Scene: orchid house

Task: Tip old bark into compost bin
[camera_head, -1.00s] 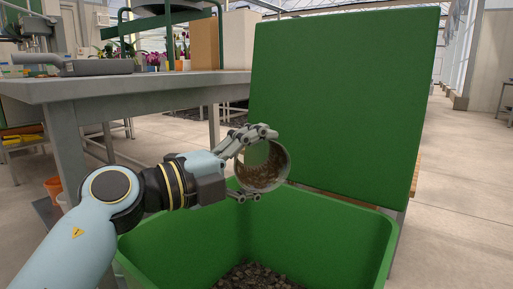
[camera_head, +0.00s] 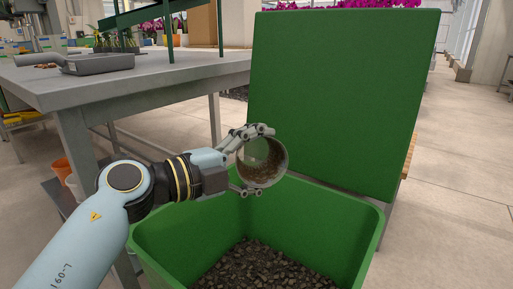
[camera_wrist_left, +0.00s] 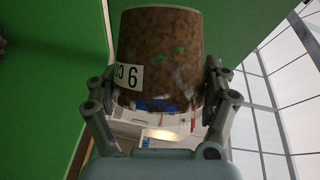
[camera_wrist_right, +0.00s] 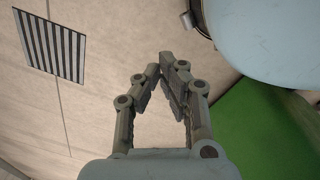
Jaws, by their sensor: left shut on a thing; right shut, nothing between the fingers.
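My left gripper (camera_head: 249,160) is shut on a clear pot (camera_head: 263,177) that holds brown bark. The pot is tilted with its open mouth toward the head camera, above the compost bin. In the left wrist view the pot (camera_wrist_left: 160,50) sits between the fingers, with brown bark against its wall and a white label. The green compost bin (camera_head: 160,239) stands open below, with dark bark pieces (camera_head: 255,268) on its floor. Its green lid (camera_head: 340,90) stands up behind. My right gripper (camera_wrist_right: 160,85) shows only in its wrist view, shut and empty.
A grey bench (camera_head: 110,85) stands at left, with a grey tray (camera_head: 97,63), plants and a green stand (camera_head: 160,10) on it. Orange pots (camera_head: 63,168) are under the bench. The floor (camera_head: 460,180) at right is clear.

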